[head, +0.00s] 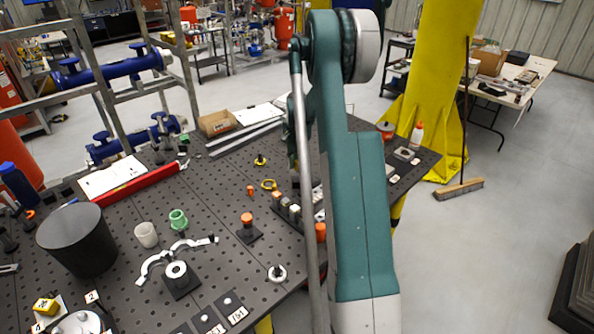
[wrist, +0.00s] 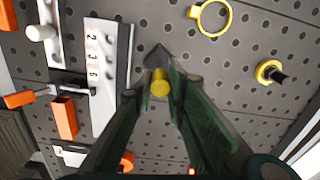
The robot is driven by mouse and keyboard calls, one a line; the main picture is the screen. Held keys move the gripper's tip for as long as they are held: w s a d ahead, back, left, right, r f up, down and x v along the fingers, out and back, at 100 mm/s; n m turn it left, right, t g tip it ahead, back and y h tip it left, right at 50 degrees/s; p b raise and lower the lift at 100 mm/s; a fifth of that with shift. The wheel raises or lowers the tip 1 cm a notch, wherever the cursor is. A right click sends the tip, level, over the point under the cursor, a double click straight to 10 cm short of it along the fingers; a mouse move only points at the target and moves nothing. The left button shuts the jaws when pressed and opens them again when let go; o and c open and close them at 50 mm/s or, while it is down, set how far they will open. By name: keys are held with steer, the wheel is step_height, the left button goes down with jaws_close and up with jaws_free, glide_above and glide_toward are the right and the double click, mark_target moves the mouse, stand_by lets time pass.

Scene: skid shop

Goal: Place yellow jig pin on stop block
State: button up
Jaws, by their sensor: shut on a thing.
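The yellow jig pin (wrist: 160,86) shows in the wrist view between the tips of my green gripper (wrist: 160,91), which is shut on it. Just beyond the pin is a dark, pointed shape (wrist: 157,56), like the corner of a block. I cannot tell whether this is the stop block, or whether the pin touches it. In the head view my arm covers the gripper and the pin, and I cannot make out the stop block there.
A grey plate with number labels (wrist: 108,75) and orange parts (wrist: 64,117) lie left of my gripper. A yellow ring (wrist: 212,18) and a yellow-based black knob (wrist: 269,72) lie to the right. A black block with an orange top (head: 249,232) stands on the perforated table (head: 215,263).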

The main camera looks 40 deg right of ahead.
steer(key=shift+f, duration=0.1)
steer(key=shift+f, duration=1.85)
steer(key=shift+f, duration=0.2)
steer(key=o, duration=0.9)
steer(key=shift+r, duration=0.25)
step_height(320, 180, up, 12)
steer(key=shift+f, duration=0.1)
steer(key=shift+a, duration=0.1)
